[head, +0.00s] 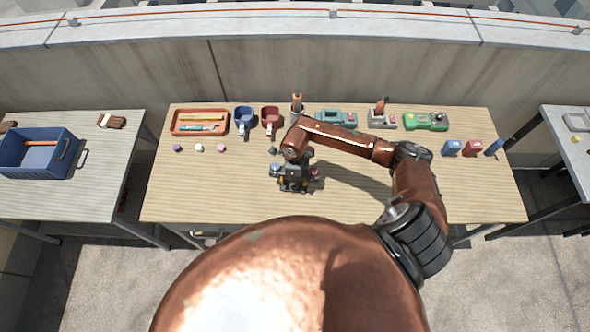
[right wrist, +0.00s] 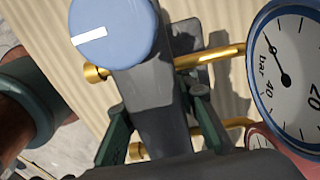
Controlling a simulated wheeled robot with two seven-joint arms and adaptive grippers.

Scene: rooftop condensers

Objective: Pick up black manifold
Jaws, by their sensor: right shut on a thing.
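The black manifold (head: 293,186) is near the front middle of the centre workbench, below my right gripper (head: 295,166). It has a blue side and a red side. In the right wrist view its dark body (right wrist: 165,110) lies between the two fingers of my right gripper (right wrist: 160,125), which is shut on it. That view also shows its blue knob (right wrist: 112,30), brass fittings (right wrist: 215,57) and a blue-rimmed gauge (right wrist: 290,60). My arm hides part of the manifold in the head view. I cannot tell whether it touches the bench. My left gripper is not in view.
On the workbench (head: 220,200), an orange tray (head: 200,132), a blue holder (head: 243,120), a red holder (head: 270,118), a teal device (head: 335,117) and a green device (head: 425,121) line the back. Small caps lie at left. The bench's front left is clear. A blue crate (head: 65,165) stands on the left table.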

